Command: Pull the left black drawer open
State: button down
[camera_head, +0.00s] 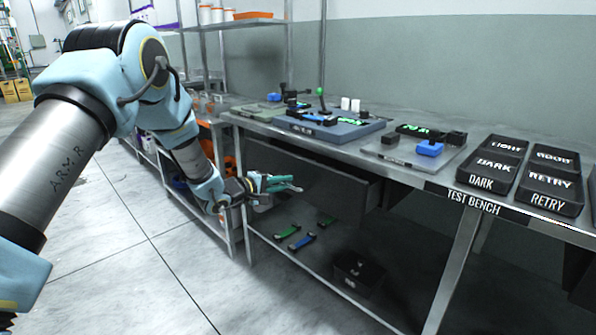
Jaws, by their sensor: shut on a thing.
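The left black drawer (335,195) is a dark, wide box under the left part of the test bench (452,190). Its front stands out from under the tabletop, and its right end shows near the middle of the picture. My gripper (288,184), with teal fingers, is at the left part of the drawer front, shut on its handle. The handle itself is hidden by the fingers or too small to make out.
A lower shelf holds green and blue pieces (301,241) and a black bin (358,273). Labelled black trays (495,165) stand on the benchtop at right. A shelf rack (232,22) stands at the back left. The floor (130,260) in front is clear.

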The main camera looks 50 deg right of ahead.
jog(key=f+p+v, duration=0.1)
jog(key=p+v, duration=0.1)
jog(key=v, duration=0.7)
jog(key=f+p+v, duration=0.2)
jog(key=v, duration=0.6)
jog(key=shift+a+f, duration=0.25)
jog(key=shift+a, duration=0.5)
jog(key=shift+w, duration=0.1)
jog(key=c, duration=0.9)
grip_release()
jog(key=v, duration=1)
jog(key=shift+a, duration=0.4)
jog(key=shift+w, duration=0.1)
